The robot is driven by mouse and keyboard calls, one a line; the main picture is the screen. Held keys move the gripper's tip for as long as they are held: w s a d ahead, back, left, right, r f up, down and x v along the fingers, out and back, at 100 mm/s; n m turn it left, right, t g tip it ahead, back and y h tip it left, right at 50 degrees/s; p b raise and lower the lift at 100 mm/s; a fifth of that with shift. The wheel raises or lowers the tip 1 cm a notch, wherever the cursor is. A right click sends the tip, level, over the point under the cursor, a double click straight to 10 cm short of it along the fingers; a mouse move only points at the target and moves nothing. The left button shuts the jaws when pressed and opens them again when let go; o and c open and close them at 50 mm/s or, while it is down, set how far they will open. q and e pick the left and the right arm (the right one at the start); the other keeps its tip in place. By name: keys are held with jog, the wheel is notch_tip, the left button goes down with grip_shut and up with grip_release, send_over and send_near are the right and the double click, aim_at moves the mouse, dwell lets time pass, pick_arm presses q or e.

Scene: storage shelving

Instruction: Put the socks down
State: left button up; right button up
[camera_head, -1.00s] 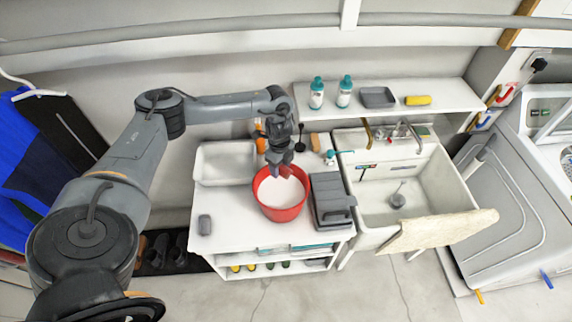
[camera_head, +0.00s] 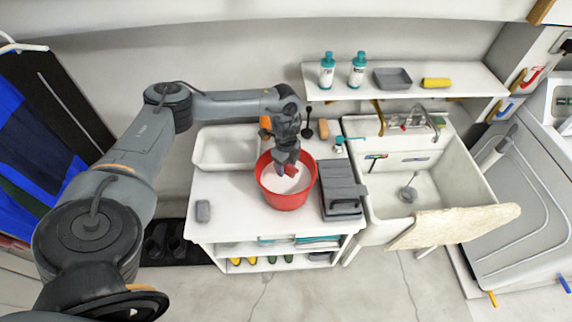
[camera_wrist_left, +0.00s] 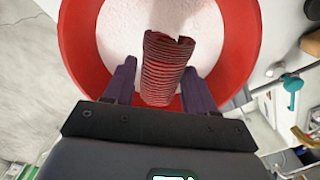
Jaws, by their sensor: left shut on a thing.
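The socks (camera_wrist_left: 167,70) are a red roll with dark stripes. In the left wrist view they are between the two fingers of my left gripper (camera_wrist_left: 160,72), which is shut on them. In the head view my left gripper (camera_head: 287,160) points down over the red basin (camera_head: 283,199), and the socks show as a small red patch (camera_head: 291,170) at its tip. The socks are over the white contents of the basin (camera_wrist_left: 245,50); whether they touch them I cannot tell. My right gripper is not in view.
The basin stands on a white cabinet (camera_head: 230,222). A white tray (camera_head: 225,165) is to its left, a grey box (camera_head: 340,178) to its right, and a dark brush (camera_head: 307,122) behind. A sink (camera_head: 465,185) and a wall shelf with bottles (camera_head: 327,72) are further right.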

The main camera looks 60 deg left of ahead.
aim_at(286, 165)
pick_arm(q)
jog(key=shift+f, duration=0.2)
jog(key=o, duration=1.1)
jog(key=shift+o, duration=0.2)
jog(key=shift+r, duration=0.1)
notch_tip(286, 165, up, 7)
jog(key=p, duration=0.7)
